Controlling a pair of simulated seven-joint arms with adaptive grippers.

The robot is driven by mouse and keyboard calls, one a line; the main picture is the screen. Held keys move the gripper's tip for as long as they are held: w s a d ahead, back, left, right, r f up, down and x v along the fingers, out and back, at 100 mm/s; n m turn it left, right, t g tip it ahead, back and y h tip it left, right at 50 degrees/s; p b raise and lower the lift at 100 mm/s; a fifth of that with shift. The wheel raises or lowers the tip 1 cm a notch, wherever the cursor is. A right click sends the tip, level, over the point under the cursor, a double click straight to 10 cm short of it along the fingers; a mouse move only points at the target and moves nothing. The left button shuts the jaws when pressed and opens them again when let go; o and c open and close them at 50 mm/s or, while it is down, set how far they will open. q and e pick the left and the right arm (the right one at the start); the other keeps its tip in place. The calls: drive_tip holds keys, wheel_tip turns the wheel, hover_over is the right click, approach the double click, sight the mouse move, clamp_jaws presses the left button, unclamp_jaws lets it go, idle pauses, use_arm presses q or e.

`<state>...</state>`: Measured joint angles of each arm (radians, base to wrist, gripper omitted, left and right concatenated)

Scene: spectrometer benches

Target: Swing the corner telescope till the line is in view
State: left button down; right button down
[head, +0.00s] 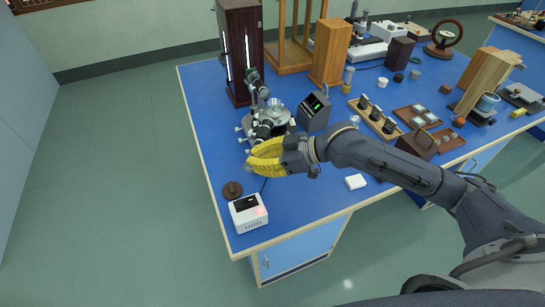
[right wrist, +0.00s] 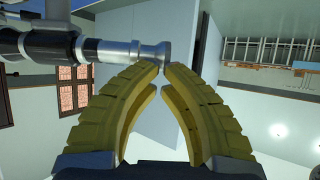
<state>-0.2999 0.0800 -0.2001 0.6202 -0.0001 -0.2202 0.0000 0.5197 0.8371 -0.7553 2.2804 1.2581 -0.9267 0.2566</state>
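The spectrometer (head: 276,114) stands on the blue bench, with a round silver table at its middle. Its corner telescope (head: 263,131), a dark tube, points toward the front of the bench. In the right wrist view the telescope's silver eyepiece end (right wrist: 150,52) lies just beyond my fingertips. My right gripper (head: 250,164) has yellow fingers and is just in front of the telescope's near end. Its fingertips (right wrist: 161,68) nearly meet, and nothing shows between them. Whether they touch the eyepiece I cannot tell. The line is not visible. My left gripper is not in view.
A dark lamp cabinet (head: 238,55) stands behind the spectrometer. A grey box with a green display (head: 314,111) is close on its right. A white box (head: 248,213) and brown disc (head: 232,190) lie near the front left edge. Wooden trays (head: 375,118) are at the right.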

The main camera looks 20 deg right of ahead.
drive_tip(key=v, duration=1.3)
drive_tip(key=shift+s, duration=0.2)
drive_tip(key=c, duration=2.1)
unclamp_jaws()
drive_tip(key=shift+d+r, duration=0.1)
drive_tip(key=shift+d, duration=0.05)
drive_tip(key=shift+s+d+r, duration=0.1)
drive_tip(key=shift+r, duration=0.05)
clamp_jaws()
drive_tip(key=s+d+f+t+y, duration=0.1)
drive_tip(key=d+f+t, duration=0.15)
drive_tip(key=f, duration=0.55)
drive_tip(key=w+a+y, duration=0.1)
drive_tip(key=w+a, duration=0.5)
drive_tip(key=a, duration=0.6)
drive_tip(key=shift+w+r+y, duration=0.15)
drive_tip(key=shift+w+y, duration=0.05)
drive_tip(key=shift+y, duration=0.2)
